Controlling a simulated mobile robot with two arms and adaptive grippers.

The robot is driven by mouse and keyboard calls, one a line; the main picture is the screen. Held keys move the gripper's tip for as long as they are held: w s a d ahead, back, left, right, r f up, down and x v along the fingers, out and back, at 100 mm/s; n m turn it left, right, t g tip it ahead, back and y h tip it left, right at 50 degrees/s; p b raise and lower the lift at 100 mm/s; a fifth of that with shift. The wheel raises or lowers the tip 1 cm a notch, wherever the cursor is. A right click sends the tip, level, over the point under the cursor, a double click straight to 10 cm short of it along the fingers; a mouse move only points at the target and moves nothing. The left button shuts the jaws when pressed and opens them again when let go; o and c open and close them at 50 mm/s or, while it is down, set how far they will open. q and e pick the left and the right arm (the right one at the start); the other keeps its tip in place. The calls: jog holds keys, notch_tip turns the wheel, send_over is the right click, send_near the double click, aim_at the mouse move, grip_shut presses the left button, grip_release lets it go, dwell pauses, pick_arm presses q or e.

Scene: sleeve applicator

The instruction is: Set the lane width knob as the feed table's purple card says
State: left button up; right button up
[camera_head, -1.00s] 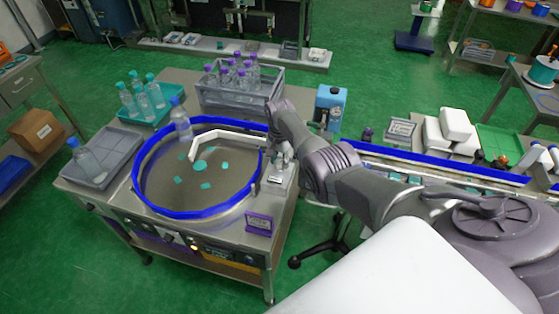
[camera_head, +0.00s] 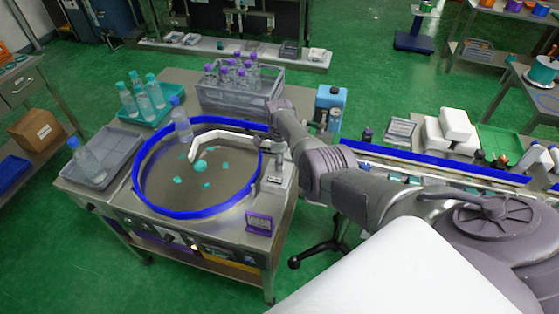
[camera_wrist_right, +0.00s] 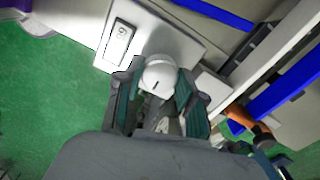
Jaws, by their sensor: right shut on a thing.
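The feed table (camera_head: 66,185) carries a round dish with a blue rim (camera_head: 150,208). The purple card (camera_head: 260,222) stands on the table's front right corner; its writing is too small to read. In the right wrist view, a round white knob (camera_wrist_right: 158,73) with a dark index line shows between the fingers of my right gripper (camera_wrist_right: 160,98), which is shut on it. In the head view my arm mostly hides this spot. My left gripper is not in view.
A clear bottle (camera_head: 181,124) stands at the dish rim near a white curved guide (camera_head: 213,142). A crate (camera_head: 218,98) of purple-capped bottles, a teal tray (camera_head: 160,117) and a grey tray (camera_head: 110,160) sit around it. A blue-railed conveyor (camera_head: 430,160) runs right.

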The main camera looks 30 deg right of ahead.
jog(key=m, duration=0.3)
jog(key=shift+w+r+m, duration=0.1)
jog(key=shift+m, duration=0.3)
jog(key=m, duration=0.3)
jog(key=shift+m, duration=0.3)
jog(key=shift+m+b, duration=0.35)
jog(key=shift+m, duration=0.55)
jog(key=shift+m+b, duration=0.4)
jog(key=shift+m, duration=0.5)
jog(key=m+b, duration=0.2)
jog(key=b, duration=0.1)
jog(key=f+m+b, duration=0.1)
jog(key=m+b, duration=0.1)
jog(key=b, duration=0.2)
jog(key=shift+w, duration=0.1)
jog(key=m+b, duration=0.1)
jog(key=b, duration=0.4)
jog(key=m+b, duration=0.1)
jog(key=b, duration=0.4)
jog(key=shift+r+m+b, duration=0.3)
jog(key=shift+m, duration=0.1)
jog(key=shift+r+b, duration=0.15)
jog(key=shift+b, duration=0.25)
jog(key=shift+d+r, duration=0.1)
